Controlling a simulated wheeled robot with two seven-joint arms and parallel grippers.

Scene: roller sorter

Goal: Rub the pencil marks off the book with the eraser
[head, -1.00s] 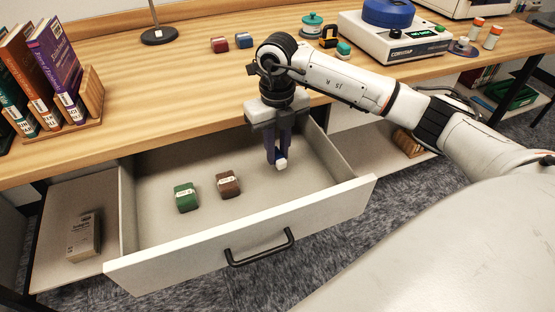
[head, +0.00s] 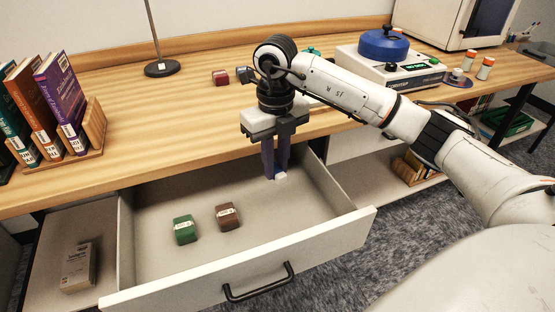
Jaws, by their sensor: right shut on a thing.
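My right gripper (head: 279,174) points down over the right part of the open drawer (head: 160,262). It is shut on a small white block (head: 280,176), which looks like the eraser; only its lower end shows below the fingertips. I cannot tell whether it touches the drawer floor. Several upright books (head: 58,102) stand in a wooden rack at the left of the desk, with no pencil marks visible on them. No open book is in view. My left gripper is not in view.
A green block (head: 184,229) and a brown block (head: 228,216) lie in the drawer. A red block (head: 221,76) and a lamp stand base (head: 161,69) are on the desk. A white device with a blue top (head: 384,45) stands at the right. The desk's middle left is clear.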

